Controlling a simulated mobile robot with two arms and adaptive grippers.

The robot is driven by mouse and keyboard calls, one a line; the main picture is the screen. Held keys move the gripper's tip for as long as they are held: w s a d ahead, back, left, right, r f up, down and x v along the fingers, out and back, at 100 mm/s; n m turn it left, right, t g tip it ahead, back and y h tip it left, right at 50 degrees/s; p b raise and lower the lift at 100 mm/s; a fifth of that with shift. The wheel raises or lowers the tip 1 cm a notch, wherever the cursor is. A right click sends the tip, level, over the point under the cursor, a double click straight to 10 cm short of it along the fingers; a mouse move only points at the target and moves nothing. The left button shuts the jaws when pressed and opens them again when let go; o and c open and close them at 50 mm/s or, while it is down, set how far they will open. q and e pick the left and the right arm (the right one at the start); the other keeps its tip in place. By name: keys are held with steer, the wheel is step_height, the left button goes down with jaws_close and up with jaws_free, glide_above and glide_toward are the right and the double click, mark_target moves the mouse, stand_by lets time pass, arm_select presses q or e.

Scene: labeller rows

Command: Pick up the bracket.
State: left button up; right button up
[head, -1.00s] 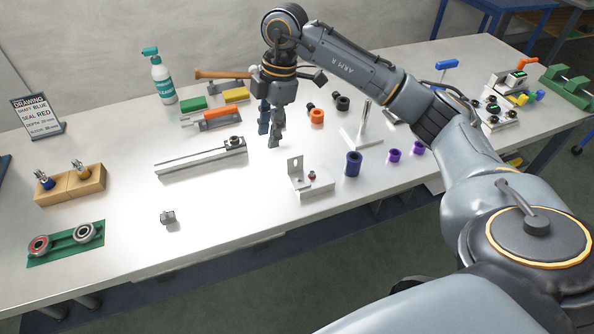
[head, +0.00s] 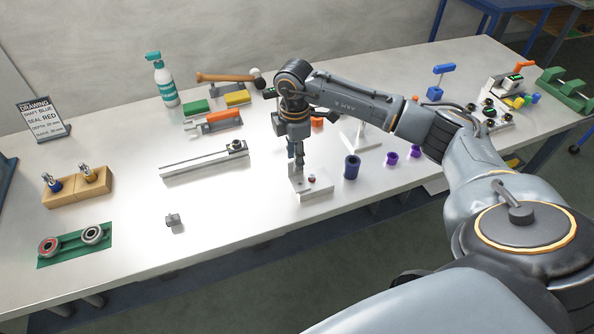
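The bracket (head: 295,182) is a light grey, upright L-shaped metal piece. It stands at the left end of a pale block with a small red-topped part (head: 312,179), near the front of the bench. My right gripper (head: 296,164) points down directly over the bracket, with its fingers at the bracket's upper part and partly hiding it. The fingers look close together, but whether they are closed on the bracket or still apart from it cannot be made out. My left gripper is not in view.
A blue cylinder (head: 351,167) stands just right of the bracket, with purple rings (head: 392,158) beyond. A long metal rail (head: 204,160) lies to the left. A small grey block (head: 173,220) sits at front left. The bench (head: 235,205) is clear between them.

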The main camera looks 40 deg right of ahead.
mark_target(299, 176)
steer(key=shift+f, duration=1.35)
jaws_close()
steer(key=shift+r, duration=0.2)
